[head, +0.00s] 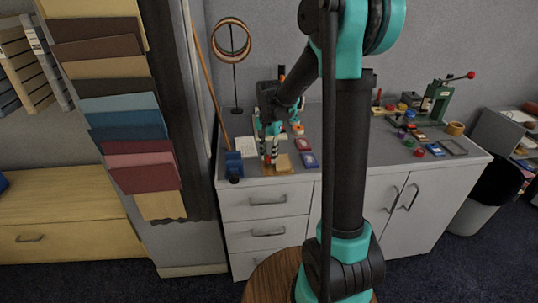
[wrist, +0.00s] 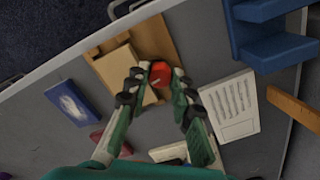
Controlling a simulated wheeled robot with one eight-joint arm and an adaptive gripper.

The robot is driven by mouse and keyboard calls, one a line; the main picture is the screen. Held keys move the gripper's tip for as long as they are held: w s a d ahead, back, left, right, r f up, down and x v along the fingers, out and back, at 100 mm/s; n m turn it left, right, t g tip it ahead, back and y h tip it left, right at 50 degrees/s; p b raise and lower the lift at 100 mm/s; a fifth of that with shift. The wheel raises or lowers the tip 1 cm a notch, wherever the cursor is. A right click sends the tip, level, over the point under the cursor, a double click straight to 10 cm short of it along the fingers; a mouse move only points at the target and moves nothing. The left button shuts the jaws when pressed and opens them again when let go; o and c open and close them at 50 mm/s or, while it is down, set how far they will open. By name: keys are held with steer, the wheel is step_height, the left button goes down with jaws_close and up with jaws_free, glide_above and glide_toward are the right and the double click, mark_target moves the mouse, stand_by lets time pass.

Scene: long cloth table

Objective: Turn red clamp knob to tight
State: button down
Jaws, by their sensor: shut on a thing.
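The red clamp knob (wrist: 159,73) sits at the end of a brown wooden base (wrist: 150,35) in the wrist view. A short pale mark shows on the knob. A light wooden block (wrist: 117,66) lies on the base beside it. My gripper (wrist: 161,79) has one fingertip on each side of the knob and is shut on it. In the head view my gripper (head: 270,158) points down at the wooden clamp piece (head: 283,163) near the table's front edge; the knob is hidden there by the fingers.
A blue stand (head: 234,165) and a printed white card (wrist: 230,107) lie close to the clamp. Blue (head: 309,160) and red (head: 303,145) cards lie to the right. A ring stand (head: 235,70) stands behind. Several small coloured items and a green press (head: 437,100) occupy the table's right end.

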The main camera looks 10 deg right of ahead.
mark_target(269, 156)
steer(key=shift+m, duration=0.9)
steer(key=c, duration=1.3)
jaws_free()
steer(key=shift+r, duration=0.15)
step_height(269, 156, up, 12)
steer(key=s+d+f+n+t, duration=0.2)
steer(key=s+d+f+n, duration=0.2)
steer(key=s+f, duration=0.3)
steer(key=s+d+f+n+t, duration=0.2)
steer(key=s+d+f+n, duration=0.2)
steer(key=s+f, duration=0.4)
steer(key=s+n, duration=0.1)
steer(key=s, duration=0.6)
steer(key=shift+d+f, duration=0.2)
steer(key=shift+d, duration=0.05)
